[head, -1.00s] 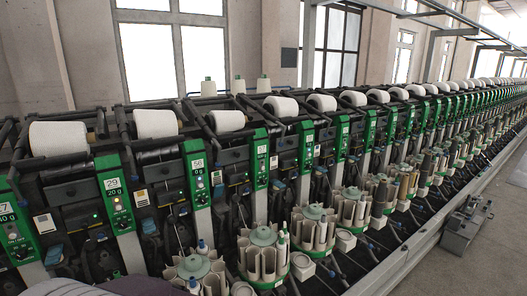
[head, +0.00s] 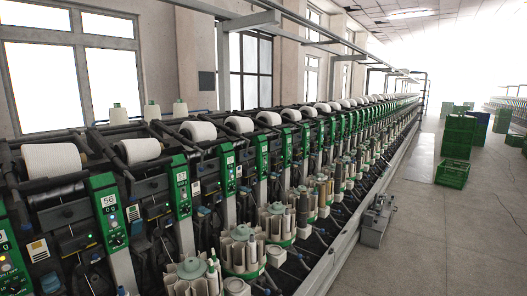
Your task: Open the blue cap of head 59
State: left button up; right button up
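The cone winder (head: 290,170) runs as a long row of heads from the near left to the far right. Each head has a green panel with a number. One near panel reads 56 (head: 109,203). The panel to its right (head: 182,188) and those beyond it are too small or blurred to read, so I cannot tell which is head 59. Small dark-blue parts (head: 204,213) show low on several heads; I cannot tell which is the blue cap of head 59, or whether it is open. Neither gripper is in view.
White yarn cones (head: 53,160) lie along the top. Round bobbin magazines (head: 242,250) stick out at the front. A grey metal box (head: 376,226) stands on the floor beside the machine. Green crates (head: 452,173) are stacked farther right. The aisle floor (head: 420,245) is otherwise clear.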

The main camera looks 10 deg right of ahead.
aim_at(200, 209)
jog(key=i+l+u, duration=1)
jog(key=l, duration=0.25)
jog(key=i+l+u, duration=0.25)
jog(key=l, duration=0.2)
jog(key=l+u, duration=0.25)
jog(key=l, duration=0.15)
